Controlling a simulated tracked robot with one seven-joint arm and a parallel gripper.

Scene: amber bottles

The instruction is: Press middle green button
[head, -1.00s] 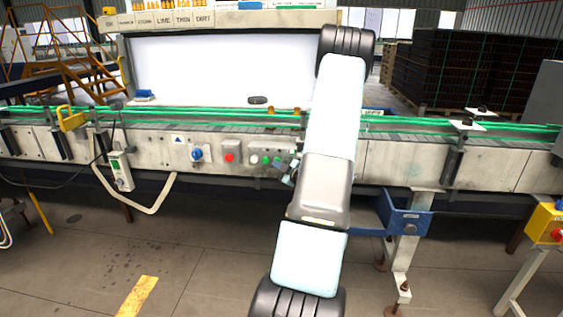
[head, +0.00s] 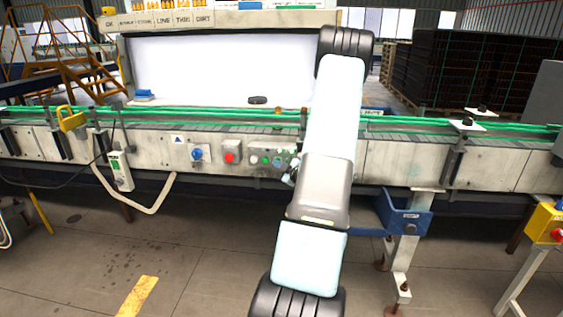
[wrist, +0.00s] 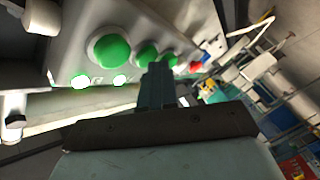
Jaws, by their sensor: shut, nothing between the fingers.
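A grey control panel carries a row of green buttons. In the wrist view a large green button (wrist: 110,50) is nearest, the middle green button (wrist: 147,54) is beside it, and a third green button (wrist: 168,57) is farther along. My gripper (wrist: 157,70) is shut and empty, its fingertips in front of the lower edges of the middle and third buttons. I cannot tell whether it touches either. In the head view the small green buttons (head: 265,160) sit on the conveyor's front, just left of my arm, which hides part of the panel.
A red button (wrist: 195,66) lies beyond the green ones. In the head view, a red button box (head: 230,154) and a blue knob (head: 197,154) are left on the conveyor front. A blue box (head: 408,222) hangs right of my arm.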

